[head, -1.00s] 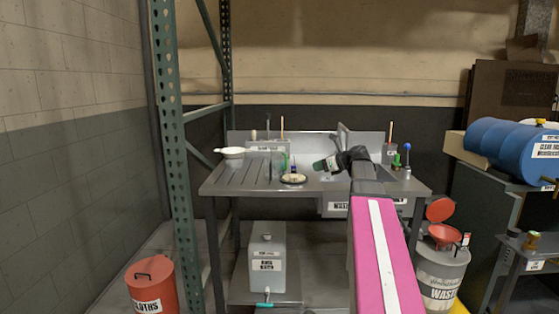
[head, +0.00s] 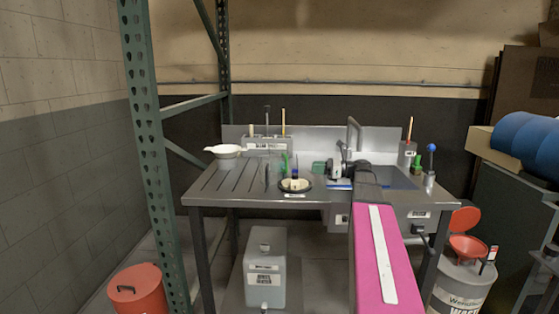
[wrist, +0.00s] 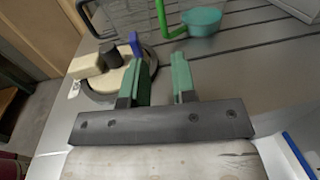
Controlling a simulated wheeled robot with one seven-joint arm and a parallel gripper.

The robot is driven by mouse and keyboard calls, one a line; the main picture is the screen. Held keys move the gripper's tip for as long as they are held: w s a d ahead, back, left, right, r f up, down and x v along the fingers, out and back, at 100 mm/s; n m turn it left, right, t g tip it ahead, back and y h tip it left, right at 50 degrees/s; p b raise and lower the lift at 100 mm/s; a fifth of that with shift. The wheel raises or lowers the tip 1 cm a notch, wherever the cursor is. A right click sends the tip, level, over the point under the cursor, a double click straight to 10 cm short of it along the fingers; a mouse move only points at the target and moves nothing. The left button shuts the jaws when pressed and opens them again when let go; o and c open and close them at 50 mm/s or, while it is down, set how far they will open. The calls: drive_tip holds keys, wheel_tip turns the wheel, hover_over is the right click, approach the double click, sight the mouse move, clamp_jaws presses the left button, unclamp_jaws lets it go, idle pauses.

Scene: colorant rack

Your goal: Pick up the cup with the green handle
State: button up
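In the wrist view a small teal cup (wrist: 202,22) sits beyond my fingertips, slightly right. A bright green handle (wrist: 164,18) rises beside it and appears joined to its base; the top edge cuts off the handle. In the head view a small green upright shape (head: 284,162) behind the round plate is probably this handle; the cup is not clear there. My gripper (wrist: 163,62) has green fingers and is open, with an empty gap between them. It points toward the handle and cup, apart from them.
A round plate (head: 305,185) with a cream block and a blue item lies close by. A clear container (wrist: 125,18) stands beyond it. The grooved steel bench (head: 225,183) is largely free at left. A sink is at right.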

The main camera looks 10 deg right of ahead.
drive_tip(key=x, duration=1)
drive_tip(key=shift+w+a+r, duration=0.1)
drive_tip(key=shift+w+a, duration=0.2)
clamp_jaws()
